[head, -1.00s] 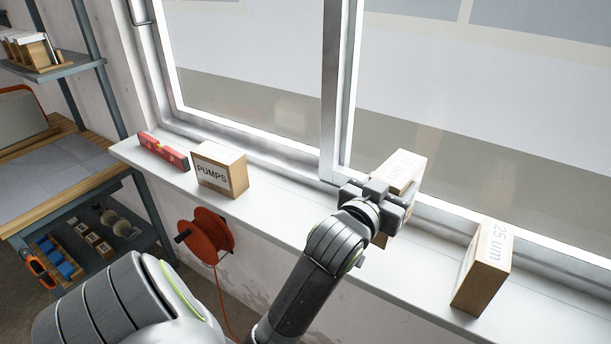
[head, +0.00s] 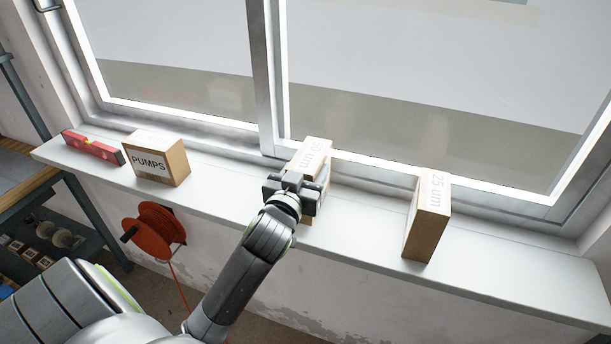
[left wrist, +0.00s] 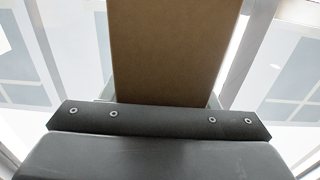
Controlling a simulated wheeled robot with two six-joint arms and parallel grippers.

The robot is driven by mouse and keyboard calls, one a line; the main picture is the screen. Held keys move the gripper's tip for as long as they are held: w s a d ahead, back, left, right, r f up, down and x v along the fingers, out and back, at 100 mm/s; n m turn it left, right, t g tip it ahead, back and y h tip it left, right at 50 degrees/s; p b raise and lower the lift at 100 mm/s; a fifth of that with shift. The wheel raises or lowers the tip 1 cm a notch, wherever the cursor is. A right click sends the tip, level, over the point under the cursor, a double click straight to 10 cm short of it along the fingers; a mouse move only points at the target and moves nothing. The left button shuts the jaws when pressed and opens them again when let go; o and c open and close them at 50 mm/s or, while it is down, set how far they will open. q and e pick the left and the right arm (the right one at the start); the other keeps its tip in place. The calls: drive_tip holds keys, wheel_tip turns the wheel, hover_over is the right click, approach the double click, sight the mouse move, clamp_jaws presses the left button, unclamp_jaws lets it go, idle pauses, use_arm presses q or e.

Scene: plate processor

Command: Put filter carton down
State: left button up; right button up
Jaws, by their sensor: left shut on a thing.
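My left gripper (head: 292,192) is shut on a filter carton (head: 315,152), a tan box with a white labelled top that seems to read "50 um". The carton is at the window sill (head: 225,198), between the PUMPS box and the 25 um carton. The gripper and wrist cover its lower part, so I cannot tell whether its base touches the sill. In the left wrist view, the carton's plain brown face (left wrist: 170,55) rises upright beyond the gripper's dark body. My right gripper is not in view.
A second carton marked "25 um" (head: 428,215) stands on the sill to the right. A box marked PUMPS (head: 157,160) and a red level (head: 92,147) are to the left. The window is behind. A red reel (head: 153,232) hangs below. Sill space is free on both sides of the held carton.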

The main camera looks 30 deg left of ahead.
use_arm(q)
drive_tip(key=shift+f, duration=0.8)
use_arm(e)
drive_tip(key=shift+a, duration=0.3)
use_arm(q)
drive_tip(key=shift+f, duration=0.15)
drive_tip(key=o, duration=1.4)
drive_tip(key=shift+c, duration=0.2)
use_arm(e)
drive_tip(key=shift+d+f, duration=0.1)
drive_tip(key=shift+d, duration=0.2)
